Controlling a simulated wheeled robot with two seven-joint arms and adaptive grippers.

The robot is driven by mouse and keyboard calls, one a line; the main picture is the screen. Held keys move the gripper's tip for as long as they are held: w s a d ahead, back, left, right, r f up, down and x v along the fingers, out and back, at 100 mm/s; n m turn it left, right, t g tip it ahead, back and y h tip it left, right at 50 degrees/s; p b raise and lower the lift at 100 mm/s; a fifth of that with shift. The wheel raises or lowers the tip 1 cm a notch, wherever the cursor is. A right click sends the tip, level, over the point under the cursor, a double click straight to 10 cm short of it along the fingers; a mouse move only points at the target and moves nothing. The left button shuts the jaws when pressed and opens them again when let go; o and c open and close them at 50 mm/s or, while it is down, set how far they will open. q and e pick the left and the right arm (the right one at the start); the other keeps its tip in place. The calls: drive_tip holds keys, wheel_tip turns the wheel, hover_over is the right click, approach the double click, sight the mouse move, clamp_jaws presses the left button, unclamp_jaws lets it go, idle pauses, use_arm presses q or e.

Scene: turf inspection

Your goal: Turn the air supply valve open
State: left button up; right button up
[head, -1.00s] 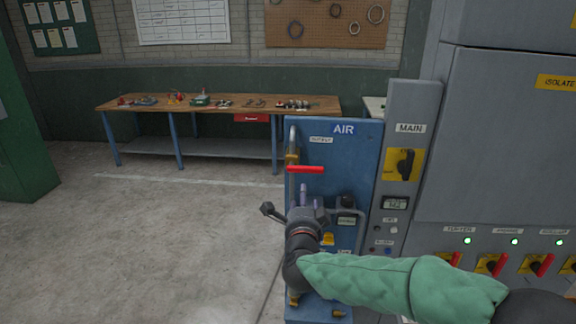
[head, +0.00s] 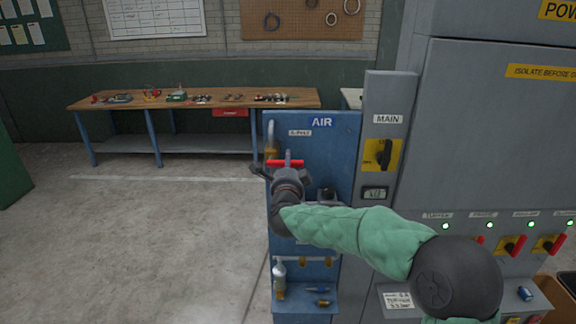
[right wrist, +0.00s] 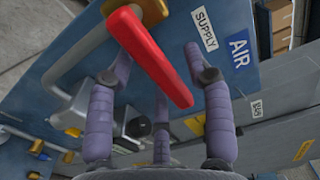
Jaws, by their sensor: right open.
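The air supply valve's red lever handle (head: 285,163) sits on a pipe on the blue AIR panel (head: 335,140), and it lies crosswise to the pipe in the head view. In the right wrist view the red handle (right wrist: 150,55) runs diagonally between the fingers, with its brass valve body (right wrist: 150,10) at the top. My right gripper (head: 282,170) is at the handle in the head view. Its purple-padded fingers (right wrist: 155,85) are spread open around the handle; I cannot tell whether they touch it. The left gripper is not in view.
A grey cabinet with a MAIN switch (head: 382,153) and several red-handled switches (head: 512,246) stands right of the panel. A small shelf (head: 305,302) with a bottle is below. A wooden workbench (head: 190,98) stands behind. The floor to the left is clear.

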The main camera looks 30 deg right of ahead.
drive_tip(key=shift+w+d, duration=0.15)
clamp_jaws()
